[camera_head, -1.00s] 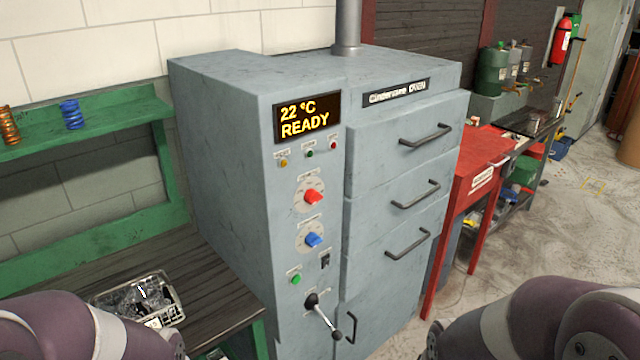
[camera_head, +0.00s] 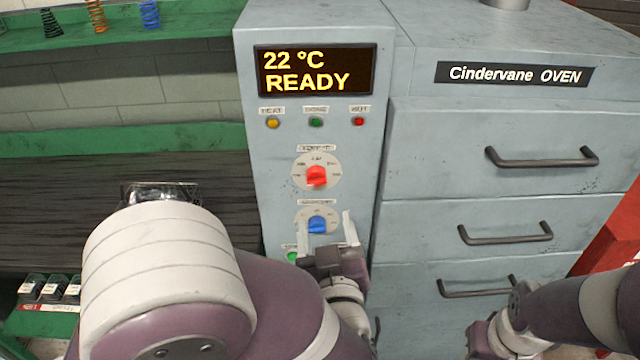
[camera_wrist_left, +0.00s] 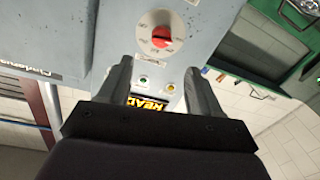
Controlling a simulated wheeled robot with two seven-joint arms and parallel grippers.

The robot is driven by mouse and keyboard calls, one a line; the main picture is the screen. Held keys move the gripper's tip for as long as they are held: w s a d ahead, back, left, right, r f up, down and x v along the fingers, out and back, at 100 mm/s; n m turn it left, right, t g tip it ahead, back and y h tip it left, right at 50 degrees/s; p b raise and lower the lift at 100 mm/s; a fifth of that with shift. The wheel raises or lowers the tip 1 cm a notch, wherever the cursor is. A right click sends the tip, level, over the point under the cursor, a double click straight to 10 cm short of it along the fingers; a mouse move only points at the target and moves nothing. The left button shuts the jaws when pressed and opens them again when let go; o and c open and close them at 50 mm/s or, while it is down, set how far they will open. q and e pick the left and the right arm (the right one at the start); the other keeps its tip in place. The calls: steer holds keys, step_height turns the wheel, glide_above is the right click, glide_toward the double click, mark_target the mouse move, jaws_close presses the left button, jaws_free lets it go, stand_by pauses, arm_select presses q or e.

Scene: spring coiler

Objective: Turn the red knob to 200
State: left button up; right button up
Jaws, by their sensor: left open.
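The red knob (camera_head: 316,176) sits on a round pale dial on the oven's control panel, under three indicator lights. It also shows near the top of the left wrist view (camera_wrist_left: 161,37). The display (camera_head: 316,70) reads 22 °C READY. My left gripper (camera_head: 325,222) is open and empty, its two pale fingers pointing up in front of the panel, below the red knob and overlapping the blue knob (camera_head: 317,224). In the left wrist view the fingers (camera_wrist_left: 155,72) stand apart with the red knob beyond them. My right arm is at lower right; its fingers are out of view.
Drawers with dark handles (camera_head: 542,157) fill the oven front right of the panel. A green shelf (camera_head: 200,20) with springs stands at left. A red table (camera_head: 612,240) is at the right edge.

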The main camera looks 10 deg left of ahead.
mark_target(317, 183)
arm_select(q)
steer(key=p+x, duration=0.1)
steer(key=x, duration=0.9)
steer(key=shift+w+a, duration=0.2)
steer(key=shift+w, duration=0.15)
steer(key=shift+w+a, duration=0.2)
steer(key=shift+d, duration=0.1)
steer(key=c, duration=1)
